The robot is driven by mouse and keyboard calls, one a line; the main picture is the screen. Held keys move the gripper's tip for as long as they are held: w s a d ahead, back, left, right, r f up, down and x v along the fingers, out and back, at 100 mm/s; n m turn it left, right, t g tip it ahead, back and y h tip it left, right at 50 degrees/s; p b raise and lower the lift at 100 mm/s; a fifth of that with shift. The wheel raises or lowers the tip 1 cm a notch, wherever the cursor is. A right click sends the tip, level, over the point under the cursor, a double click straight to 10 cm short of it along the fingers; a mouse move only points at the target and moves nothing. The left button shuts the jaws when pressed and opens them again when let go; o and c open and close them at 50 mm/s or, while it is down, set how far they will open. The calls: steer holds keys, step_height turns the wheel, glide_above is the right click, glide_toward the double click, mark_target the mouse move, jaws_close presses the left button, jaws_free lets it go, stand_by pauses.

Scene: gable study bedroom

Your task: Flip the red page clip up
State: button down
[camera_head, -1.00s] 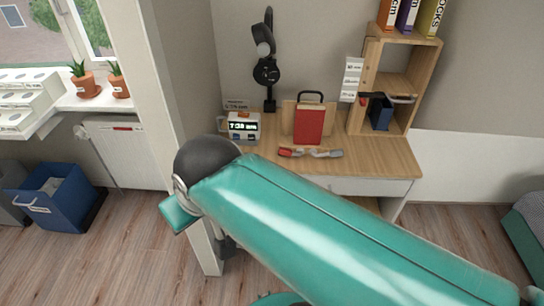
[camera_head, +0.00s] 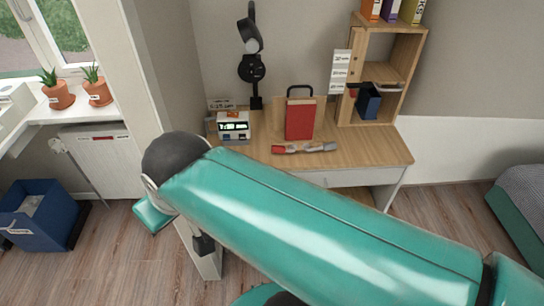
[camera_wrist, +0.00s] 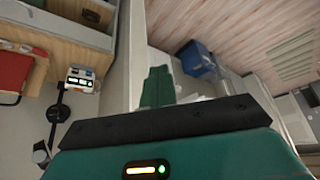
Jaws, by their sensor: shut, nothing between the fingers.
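A red flat panel (camera_head: 299,120) stands upright against a wooden stand (camera_head: 318,110) on the desk, with a black loop handle (camera_head: 299,91) above it. It looks like the red page clip, but I cannot tell for certain. The red panel also shows at the left edge of the wrist view (camera_wrist: 12,72), partly cut off. My gripper (camera_wrist: 158,74) is shut and empty in the wrist view, well apart from the panel, with floor beyond it. In the head view my teal arm crosses the front of the desk, and the fingers cannot be made out.
A red and grey tool (camera_head: 304,148) lies in front of the stand on the desk (camera_head: 375,150). A wall post (camera_head: 140,90) stands left of the desk. A blue bin (camera_head: 45,215) is on the floor.

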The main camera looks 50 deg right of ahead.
steer(key=w+d+f+n+t+h, duration=0.15)
steer(key=w+d+f+n, duration=0.25)
steer(key=w+d+f, duration=0.55)
steer(key=w+d+f+n+t+h, duration=0.1)
steer(key=w+d+f+n+h, duration=0.25)
steer(key=w+d+f, duration=0.6)
steer(key=n+t+h, duration=0.2)
steer(key=n+h, duration=0.2)
steer(key=n, duration=1.3)
glide_toward(274, 161)
step_height(274, 161, up, 2)
steer(key=shift+w+r, duration=0.1)
steer(key=shift+r, duration=0.15)
steer(key=shift+w, duration=0.1)
steer(key=x, duration=1)
